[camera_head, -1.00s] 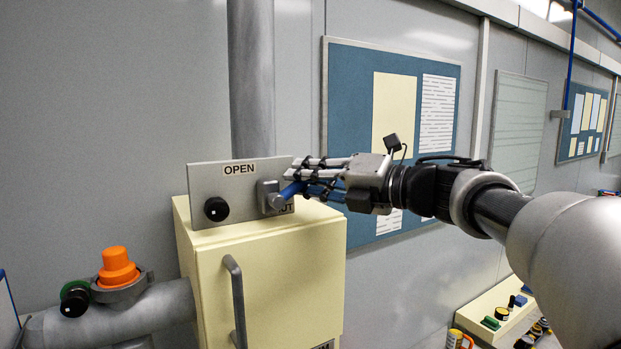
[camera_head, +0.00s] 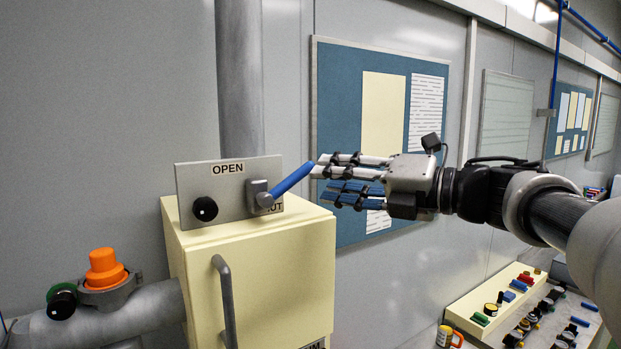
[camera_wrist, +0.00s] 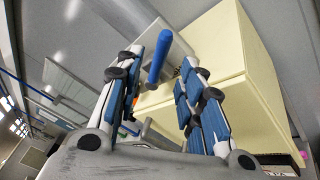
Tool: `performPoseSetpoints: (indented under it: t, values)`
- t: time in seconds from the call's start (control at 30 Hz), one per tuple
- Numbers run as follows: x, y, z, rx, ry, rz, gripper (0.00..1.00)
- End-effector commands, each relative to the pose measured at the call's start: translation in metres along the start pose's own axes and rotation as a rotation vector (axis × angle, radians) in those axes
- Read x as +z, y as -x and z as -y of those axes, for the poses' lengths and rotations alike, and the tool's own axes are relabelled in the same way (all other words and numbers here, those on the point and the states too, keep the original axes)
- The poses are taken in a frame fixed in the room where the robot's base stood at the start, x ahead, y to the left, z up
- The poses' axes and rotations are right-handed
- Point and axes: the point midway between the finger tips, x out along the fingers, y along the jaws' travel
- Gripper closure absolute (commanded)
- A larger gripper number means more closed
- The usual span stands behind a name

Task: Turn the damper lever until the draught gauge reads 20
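The damper lever (camera_head: 293,180) has a blue handle on a grey hub, on a plate (camera_head: 229,186) marked OPEN at the top. A lower label is partly hidden behind the hub and reads "UT". The handle slants up and to the right. My gripper (camera_head: 320,181) is right of the handle's tip, close to it in the picture, with nothing held. In the wrist view its fingers (camera_wrist: 162,70) are spread, and the blue handle (camera_wrist: 158,57) shows between their tips. No gauge face or reading can be made out.
A black round knob (camera_head: 205,209) sits on the plate, left of the lever. The plate stands on a cream cabinet (camera_head: 262,275) with a grey handle. A pipe (camera_head: 150,308) with an orange cap (camera_head: 105,268) is at left. A noticeboard (camera_head: 337,110) hangs behind my gripper.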

Motion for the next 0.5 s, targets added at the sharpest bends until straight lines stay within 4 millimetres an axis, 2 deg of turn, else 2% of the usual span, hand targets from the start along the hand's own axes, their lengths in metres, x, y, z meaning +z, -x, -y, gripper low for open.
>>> performPoseSetpoints:
  t: [0.03,0.2,0.5]
  values:
    - [0.001,0.011,0.001,-0.003,0.0,0.004,0.65]
    - [0.0,0.033,0.0,-0.002,0.0,0.002,0.65]
    - [-0.001,0.042,0.0,0.0,0.0,-0.001,0.65]
